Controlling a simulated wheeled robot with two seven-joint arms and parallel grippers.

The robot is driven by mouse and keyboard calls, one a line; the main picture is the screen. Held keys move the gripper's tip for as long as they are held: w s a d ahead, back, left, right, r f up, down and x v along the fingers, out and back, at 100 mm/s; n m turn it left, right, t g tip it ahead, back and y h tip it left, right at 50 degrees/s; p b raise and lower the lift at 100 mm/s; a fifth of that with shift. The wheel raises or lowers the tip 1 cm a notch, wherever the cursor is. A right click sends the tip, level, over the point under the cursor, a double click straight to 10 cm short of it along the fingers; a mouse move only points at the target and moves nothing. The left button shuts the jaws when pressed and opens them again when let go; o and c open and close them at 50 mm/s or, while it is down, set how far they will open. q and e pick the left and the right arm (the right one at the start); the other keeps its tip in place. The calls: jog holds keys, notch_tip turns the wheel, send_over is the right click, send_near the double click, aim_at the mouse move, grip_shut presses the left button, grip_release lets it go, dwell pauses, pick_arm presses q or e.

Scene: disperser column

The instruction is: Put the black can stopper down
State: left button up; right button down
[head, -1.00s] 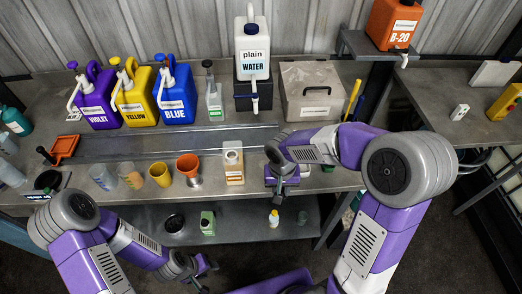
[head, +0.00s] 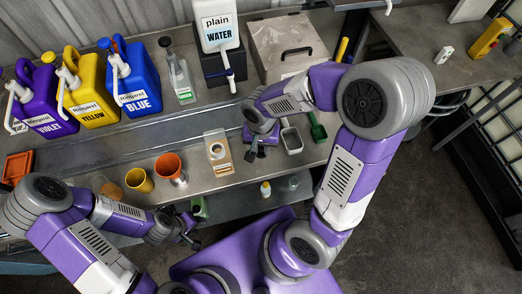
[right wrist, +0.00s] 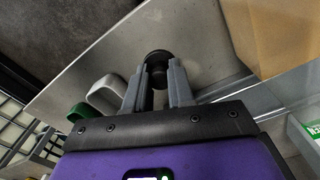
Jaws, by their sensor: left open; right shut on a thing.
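The black can stopper (right wrist: 158,60) is a dark round piece between the fingertips of my right gripper in the right wrist view. My right gripper (right wrist: 158,85) is shut on it, with the grey counter (right wrist: 95,55) behind it. I cannot tell whether the stopper touches the counter. In the head view my right gripper (head: 250,152) is over the counter's front part, just right of the tan-and-white box (head: 218,165). The stopper is hard to make out there. My left gripper (head: 190,238) is open and empty in front of the counter edge.
A light grey scoop or tray (head: 292,141) and a green scoop (head: 317,130) lie right of my right gripper. An orange cup (head: 169,166) and a yellow cup (head: 139,181) stand left of the box. Violet, yellow and blue jugs (head: 135,85) stand behind.

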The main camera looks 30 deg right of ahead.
aim_at(261, 148)
jog(key=shift+f, duration=1.3)
jog(key=shift+f+b, duration=0.2)
jog(key=shift+b, duration=0.25)
jog(key=c, duration=1)
grip_release()
jog(key=shift+o, duration=0.2)
jog(key=shift+r, duration=0.15)
jog(key=shift+r+p, duration=0.25)
jog(key=shift+p, duration=0.15)
notch_tip(261, 148, up, 12)
jog(key=p, duration=0.2)
jog(key=shift+f+p, duration=0.15)
jog(key=shift+p, duration=0.15)
